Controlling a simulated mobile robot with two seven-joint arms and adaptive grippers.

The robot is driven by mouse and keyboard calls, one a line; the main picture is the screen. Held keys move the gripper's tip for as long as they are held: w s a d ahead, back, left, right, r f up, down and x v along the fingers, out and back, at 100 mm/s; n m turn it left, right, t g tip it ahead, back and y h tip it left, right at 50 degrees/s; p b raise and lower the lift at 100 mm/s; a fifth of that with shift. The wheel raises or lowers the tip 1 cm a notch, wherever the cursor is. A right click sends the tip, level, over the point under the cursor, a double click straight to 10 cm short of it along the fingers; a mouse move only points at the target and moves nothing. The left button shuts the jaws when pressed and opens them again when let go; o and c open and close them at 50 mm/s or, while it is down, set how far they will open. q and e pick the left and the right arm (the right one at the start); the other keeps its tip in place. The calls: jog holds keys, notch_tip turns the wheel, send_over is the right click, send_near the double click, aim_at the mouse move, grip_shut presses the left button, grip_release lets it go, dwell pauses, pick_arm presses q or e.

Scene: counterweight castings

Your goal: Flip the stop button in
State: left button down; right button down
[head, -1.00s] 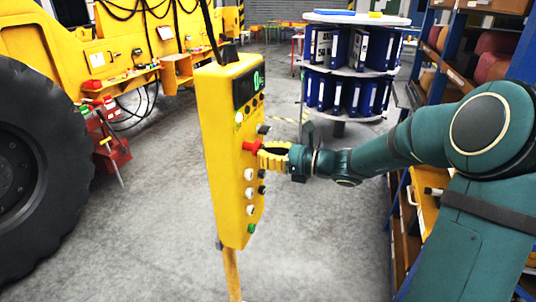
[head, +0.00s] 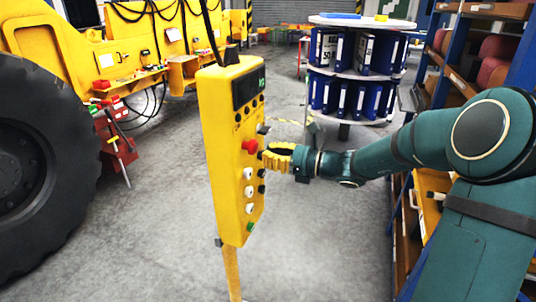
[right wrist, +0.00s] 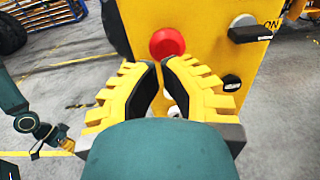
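The red stop button (head: 250,146) is a round mushroom head on the front of the yellow control box (head: 224,185). It also shows straight ahead in the right wrist view (right wrist: 167,43). I cannot tell whether it sits pressed in or out. My right gripper (head: 264,156), with yellow ribbed fingers, is just right of the button and apart from it. In the right wrist view its fingertips (right wrist: 160,64) are a narrow gap apart, with nothing between them. A small part of my left arm with its gripper (right wrist: 68,146) shows at the left there, too small to judge.
Black and white knobs (head: 249,191) and a green button (head: 250,227) sit around the stop button. A black lever switch (right wrist: 250,33) is close at right. A binder carousel (head: 350,80) stands behind, shelves (head: 470,60) at right, a large tyre (head: 40,165) at left.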

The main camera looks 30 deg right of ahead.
jog(key=v, duration=1)
jog(key=shift+s+d, duration=0.2)
jog(key=shift+d, duration=0.05)
jog(key=shift+s, duration=0.1)
